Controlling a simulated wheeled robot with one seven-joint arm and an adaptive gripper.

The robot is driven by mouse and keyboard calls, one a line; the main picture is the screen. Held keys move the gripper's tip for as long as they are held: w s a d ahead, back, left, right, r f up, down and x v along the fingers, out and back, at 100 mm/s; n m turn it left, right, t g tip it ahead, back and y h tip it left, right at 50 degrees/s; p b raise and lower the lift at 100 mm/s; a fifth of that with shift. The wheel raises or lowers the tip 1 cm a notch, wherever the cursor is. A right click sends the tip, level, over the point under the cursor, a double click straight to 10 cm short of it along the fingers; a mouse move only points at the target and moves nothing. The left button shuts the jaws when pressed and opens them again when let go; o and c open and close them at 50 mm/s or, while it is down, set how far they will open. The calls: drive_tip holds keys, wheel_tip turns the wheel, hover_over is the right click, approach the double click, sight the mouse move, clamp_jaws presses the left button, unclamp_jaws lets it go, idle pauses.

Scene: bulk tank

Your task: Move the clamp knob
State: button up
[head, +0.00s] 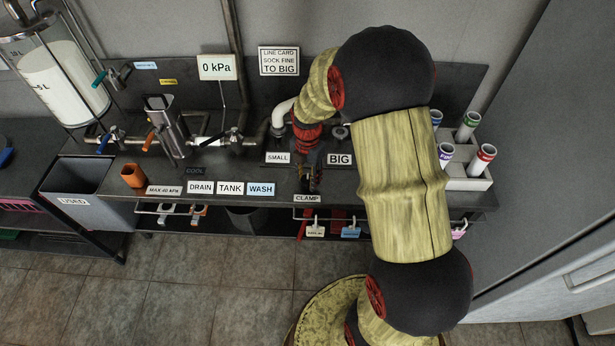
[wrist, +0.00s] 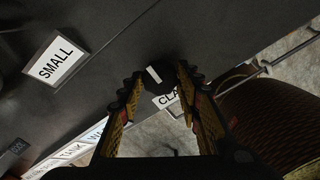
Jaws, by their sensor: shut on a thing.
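The clamp knob (wrist: 158,75) is a dark knob with a white mark on top, at the bench's front edge beside the CLAMP label (head: 307,198). In the wrist view it sits between the fingertips of my gripper (wrist: 160,80), which is shut on it. In the head view my gripper (head: 313,186) reaches down just above the CLAMP label, and the knob is largely hidden there. The CLAMP label is partly covered by the knob and a finger in the wrist view.
SMALL (head: 278,158) and BIG (head: 340,159) labels stand behind my gripper. A gauge sign (head: 217,67) reads 0 kPa. A rail (head: 270,216) with hanging tags runs below the bench front. A rack of capped tubes (head: 468,176) stands at right, partly behind my arm.

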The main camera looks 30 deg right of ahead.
drive_tip(key=c, duration=0.3)
drive_tip(key=shift+m+p, duration=0.3)
drive_tip(key=shift+c, duration=0.2)
drive_tip(key=m+p, duration=0.2)
drive_tip(key=shift+r+m, duration=0.15)
drive_tip(key=shift+m, duration=0.15)
drive_tip(key=m+p, duration=0.2)
drive_tip(key=m, duration=0.1)
drive_tip(key=shift+m, duration=0.3)
drive_tip(key=m+p, duration=0.2)
drive_tip(key=m, duration=0.2)
drive_tip(key=shift+m+p, duration=0.7)
drive_tip(key=shift+m, duration=1.4)
drive_tip(key=o, duration=1.1)
